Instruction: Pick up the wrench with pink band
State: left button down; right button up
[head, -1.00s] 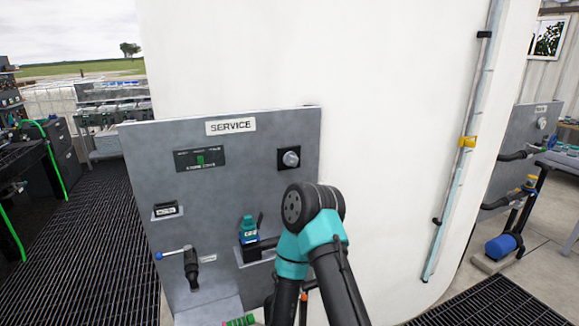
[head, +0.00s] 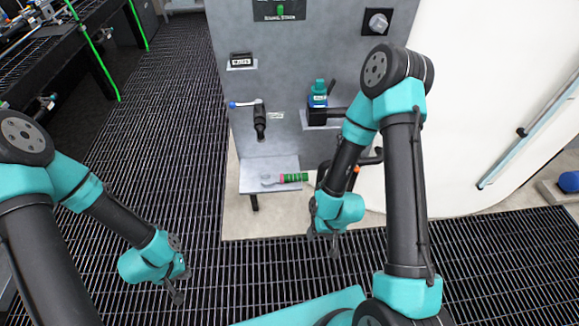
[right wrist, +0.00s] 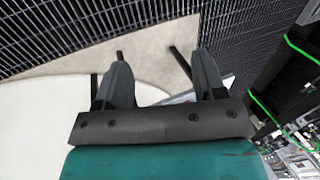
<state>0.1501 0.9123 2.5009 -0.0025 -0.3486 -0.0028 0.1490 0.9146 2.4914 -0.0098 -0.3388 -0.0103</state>
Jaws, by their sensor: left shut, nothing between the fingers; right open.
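A wrench with a green handle and a pink-red band (head: 284,178) lies on the small grey shelf (head: 257,165) low on the service panel, its metal head pointing left. My right gripper (head: 335,247) is to the right of the wrench and lower in the head view, apart from it. The right wrist view shows its two fingers (right wrist: 160,60) spread with nothing between them. My left gripper (head: 178,293) hangs over the grating at lower left, shut and empty, well away from the wrench. The wrench does not show clearly in the right wrist view.
The grey panel (head: 312,55) carries a lever handle (head: 259,118), a knob (head: 378,22) and a blue-teal bottle (head: 319,95) on a bracket. A black pipe is partly behind my right arm. A white tank (head: 480,90) stands at right. The dark grating (head: 170,130) is open at left.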

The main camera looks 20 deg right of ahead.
jog(key=w+a+f+n+g, duration=0.1)
jog(key=w+a+f+n, duration=0.1)
jog(key=w+n, duration=0.5)
jog(key=w+a+f+n, duration=0.1)
jog(key=w+f+n, duration=0.15)
jog(key=w, duration=0.85)
jog(key=r+n+h, duration=0.1)
jog(key=n+h, duration=0.3)
jog(key=n, duration=0.4)
send_over(285, 176)
jog(key=shift+d+r, duration=0.2)
jog(key=shift+f, duration=0.1)
jog(key=shift+f, duration=1.1)
jog(key=shift+a+f, duration=0.15)
jog(key=shift+f, duration=1.15)
jog(key=shift+a+f, duration=0.1)
jog(key=shift+f, duration=1.2)
